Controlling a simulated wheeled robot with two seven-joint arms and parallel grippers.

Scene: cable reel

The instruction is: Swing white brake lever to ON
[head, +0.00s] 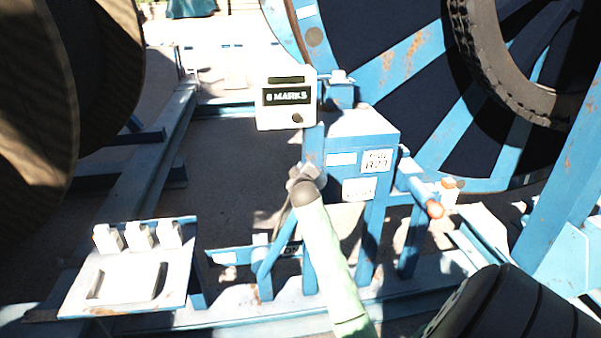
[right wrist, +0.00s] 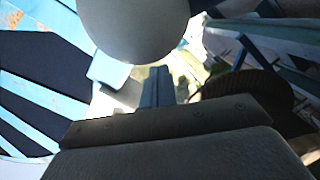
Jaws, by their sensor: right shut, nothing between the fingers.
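The pale greenish-white lever (head: 333,262) with a rounded grey-brown knob (head: 305,193) slants up from the bottom edge in the head view. Its knob tip is near the middle, in front of the blue stand. A large grey rounded shape, apparently this knob, fills the top of the right wrist view (right wrist: 135,22). My right gripper (right wrist: 158,78) is shut and empty, its fingers just below that shape; I cannot tell whether they touch it. A dark part of my right arm is at lower right in the head view, with its fingertips not clear. A small "ON" plate (head: 291,250) is low behind the lever. My left gripper is not in view.
A blue rod with an orange end (head: 435,209) juts out right of the lever. A panel with white switches (head: 128,280) is at lower left. A large blue reel (head: 410,65) fills the upper right.

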